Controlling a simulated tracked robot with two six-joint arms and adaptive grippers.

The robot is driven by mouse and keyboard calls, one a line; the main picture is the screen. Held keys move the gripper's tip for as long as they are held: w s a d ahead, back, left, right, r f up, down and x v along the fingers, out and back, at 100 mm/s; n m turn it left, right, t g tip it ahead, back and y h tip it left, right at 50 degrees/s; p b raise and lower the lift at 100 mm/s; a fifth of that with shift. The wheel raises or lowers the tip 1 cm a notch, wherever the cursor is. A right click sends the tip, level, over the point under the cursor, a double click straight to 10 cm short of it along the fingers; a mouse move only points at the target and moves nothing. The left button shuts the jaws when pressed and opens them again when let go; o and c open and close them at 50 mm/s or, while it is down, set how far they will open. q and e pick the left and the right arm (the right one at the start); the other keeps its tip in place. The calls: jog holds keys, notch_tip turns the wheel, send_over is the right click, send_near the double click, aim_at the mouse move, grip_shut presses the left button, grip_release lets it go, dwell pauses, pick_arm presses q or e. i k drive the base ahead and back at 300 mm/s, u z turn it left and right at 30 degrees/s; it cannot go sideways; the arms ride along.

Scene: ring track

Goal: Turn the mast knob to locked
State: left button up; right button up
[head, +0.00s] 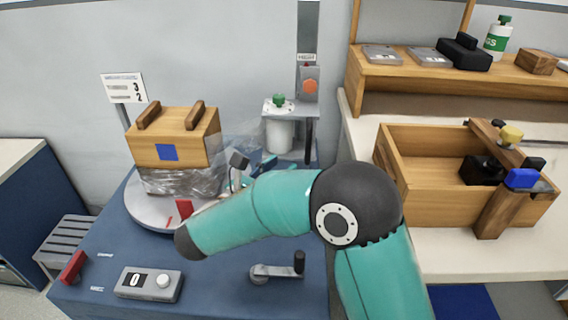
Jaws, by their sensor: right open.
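The mast knob (310,86) is an orange, roughly hexagonal knob on a grey box on the upright mast (308,30) at the back, under a small label. Its markings are too small to read, so I cannot tell its setting. My right arm comes in from the lower right and bends across the blue bench. My right gripper (251,163) is partly hidden behind my own forearm, near the turntable's right side. It is open and apart from the knob, below and to its left. My left gripper is not in view.
A wooden box (172,138) with two handles sits above a film-wrapped load on the round turntable (140,208). A white roll (279,135) stands beside the mast. A crank (280,270) and counter (149,283) are in front. A wooden tray (425,155) is on the right bench.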

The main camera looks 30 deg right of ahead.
aim_at(310, 86)
jog(key=k, duration=1)
